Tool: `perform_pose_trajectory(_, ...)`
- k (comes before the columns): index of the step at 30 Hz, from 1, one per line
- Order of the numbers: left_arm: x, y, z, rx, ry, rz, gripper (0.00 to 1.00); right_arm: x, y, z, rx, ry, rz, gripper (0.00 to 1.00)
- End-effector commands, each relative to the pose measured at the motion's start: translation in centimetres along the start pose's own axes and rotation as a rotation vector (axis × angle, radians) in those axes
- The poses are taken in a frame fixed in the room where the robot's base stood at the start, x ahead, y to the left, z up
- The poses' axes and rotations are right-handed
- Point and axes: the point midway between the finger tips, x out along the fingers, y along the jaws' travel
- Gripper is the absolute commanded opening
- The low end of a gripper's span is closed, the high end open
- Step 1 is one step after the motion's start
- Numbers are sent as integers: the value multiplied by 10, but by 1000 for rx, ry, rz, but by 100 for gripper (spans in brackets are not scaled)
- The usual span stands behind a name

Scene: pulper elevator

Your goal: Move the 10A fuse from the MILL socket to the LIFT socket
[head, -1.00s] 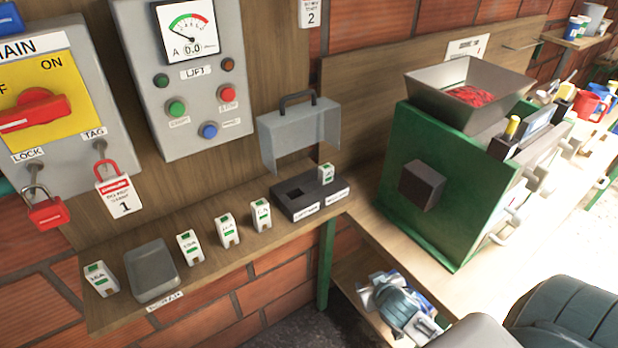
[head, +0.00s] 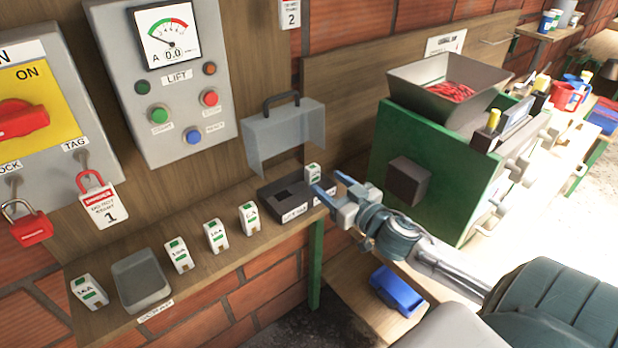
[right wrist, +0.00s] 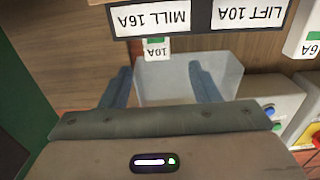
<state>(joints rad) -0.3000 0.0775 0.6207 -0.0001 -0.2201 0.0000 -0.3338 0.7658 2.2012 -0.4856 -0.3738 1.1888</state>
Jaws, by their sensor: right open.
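The 10A fuse (head: 313,173), white with a green mark, stands in the right-hand MILL socket of the black fuse block (head: 268,207). In the right wrist view the fuse (right wrist: 156,48) shows its 10A label upside down, beside the inverted MILL 16A label (right wrist: 152,18). The LIFT 10A label (right wrist: 250,14) is there too. The LIFT socket (head: 287,192) looks dark and empty. My right gripper (head: 332,184) is open, just in front of the block's right end. Its fingers (right wrist: 162,86) are apart, with the fuse beyond and between them, not gripped. My left gripper is out of view.
A clear cover (head: 284,135) with a dark handle is raised behind the block. Several loose fuses (head: 215,237) and a grey tray (head: 140,280) line the shelf to the left. The green pulper (head: 455,170) stands to the right. A blue bin (head: 397,290) sits lower down.

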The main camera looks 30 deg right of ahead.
Motion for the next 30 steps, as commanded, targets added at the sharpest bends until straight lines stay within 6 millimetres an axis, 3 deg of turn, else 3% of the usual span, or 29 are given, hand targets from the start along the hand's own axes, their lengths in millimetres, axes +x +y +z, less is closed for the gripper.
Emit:
perform_pose_trajectory(9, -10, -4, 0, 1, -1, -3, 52, 34, 0, -2, 5, 3, 0, 56)
perform_pose_trajectory(20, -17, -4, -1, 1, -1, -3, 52, 52, 1, -2, 6, 2, 0, 56)
perform_pose_trajectory(30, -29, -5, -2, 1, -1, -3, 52, 90, 2, 1, 6, 2, 0, 56)
